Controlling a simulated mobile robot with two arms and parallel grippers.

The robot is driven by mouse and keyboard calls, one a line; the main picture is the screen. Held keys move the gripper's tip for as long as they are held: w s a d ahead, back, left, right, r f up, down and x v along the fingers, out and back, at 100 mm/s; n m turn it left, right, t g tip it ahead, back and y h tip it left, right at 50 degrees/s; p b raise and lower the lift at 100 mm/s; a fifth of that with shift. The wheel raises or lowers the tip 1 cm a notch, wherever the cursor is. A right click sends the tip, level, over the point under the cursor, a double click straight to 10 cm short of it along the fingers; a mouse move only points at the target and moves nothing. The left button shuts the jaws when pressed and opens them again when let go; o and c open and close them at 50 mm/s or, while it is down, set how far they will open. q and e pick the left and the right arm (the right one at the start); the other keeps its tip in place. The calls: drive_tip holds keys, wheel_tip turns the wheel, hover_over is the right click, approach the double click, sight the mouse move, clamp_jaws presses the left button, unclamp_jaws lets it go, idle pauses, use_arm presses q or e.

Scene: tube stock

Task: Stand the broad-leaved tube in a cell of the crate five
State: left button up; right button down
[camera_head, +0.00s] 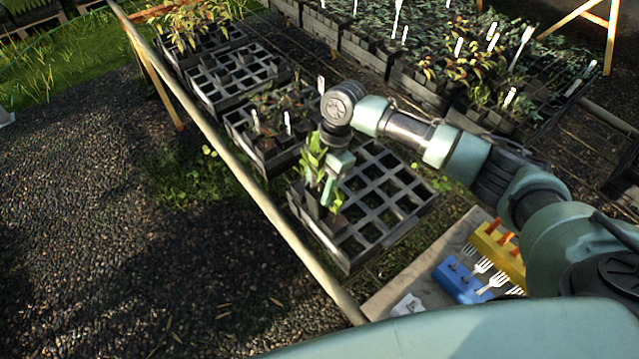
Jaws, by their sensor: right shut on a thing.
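A tube with broad bright green leaves (312,158) is at the left edge of the nearest black crate (345,262). My right gripper (328,190) reaches down over this crate and is shut on the tube. The tube's dark body is mostly hidden by the gripper and leaves, so I cannot tell how deep it sits in a cell or whether it is just above one. The crate's other visible cells look empty. I see no number on the crate. My left gripper is not in view.
Further crates stand up-left on the bench: one with dark plants and white labels (262,150), one mostly empty (232,92), one with yellowish plants (190,62). Planted crates (425,85) fill the back. Blue (462,286) and yellow (515,263) holders stand at lower right. A pale rail (235,155) edges the bench.

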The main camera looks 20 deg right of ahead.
drive_tip(key=shift+f+b, duration=1.5)
drive_tip(key=shift+f, duration=1.7)
drive_tip(key=c, duration=0.7)
unclamp_jaws()
drive_tip(key=shift+o, duration=0.2)
drive_tip(key=shift+b+v, duration=0.7)
drive_tip(key=shift+v, duration=3.25)
